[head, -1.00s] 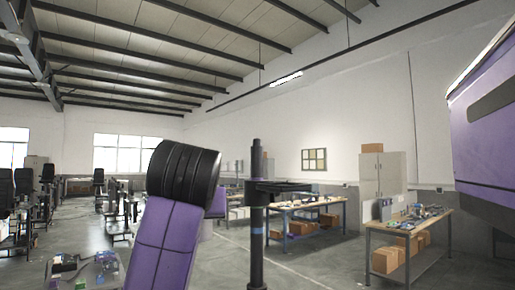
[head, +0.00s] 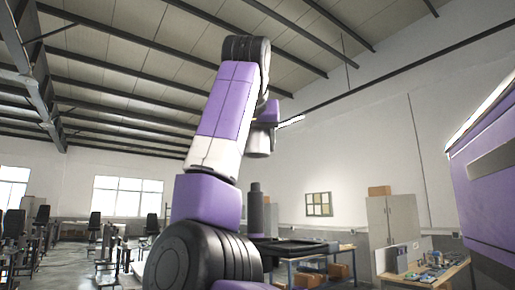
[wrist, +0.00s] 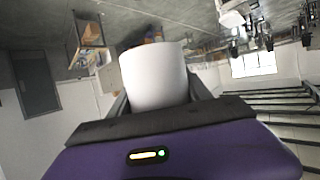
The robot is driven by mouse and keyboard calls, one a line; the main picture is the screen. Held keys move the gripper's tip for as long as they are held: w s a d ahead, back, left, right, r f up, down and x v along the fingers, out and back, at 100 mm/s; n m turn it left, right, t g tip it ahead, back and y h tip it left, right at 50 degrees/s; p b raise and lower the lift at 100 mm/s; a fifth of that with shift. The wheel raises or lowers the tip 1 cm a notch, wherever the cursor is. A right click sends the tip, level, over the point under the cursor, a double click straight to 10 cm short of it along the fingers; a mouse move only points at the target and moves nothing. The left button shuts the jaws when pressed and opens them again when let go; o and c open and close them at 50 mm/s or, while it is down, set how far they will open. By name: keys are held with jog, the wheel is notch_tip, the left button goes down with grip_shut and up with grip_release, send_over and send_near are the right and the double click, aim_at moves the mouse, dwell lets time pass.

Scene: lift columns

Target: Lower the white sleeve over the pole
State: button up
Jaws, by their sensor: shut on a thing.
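The white sleeve (wrist: 153,78) is a smooth cylinder in the wrist view, held between the two dark fingers of my gripper (wrist: 160,98). I cannot make out the pole in the wrist view.
A flat black piece (head: 292,247) sticks out beside the pole to the right. A purple and white panel (head: 485,190) stands close at the right edge. A workbench (head: 425,276) with small items is at the right, further back. The air around the sleeve looks clear.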

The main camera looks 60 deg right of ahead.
jog(key=shift+f, duration=1.4)
jog(key=shift+f+b, duration=0.65)
jog(key=shift+f, duration=0.4)
jog(key=shift+a, duration=0.1)
jog(key=shift+f, duration=0.15)
jog(key=shift+f+b, duration=4.6)
jog(key=shift+f, duration=1.75)
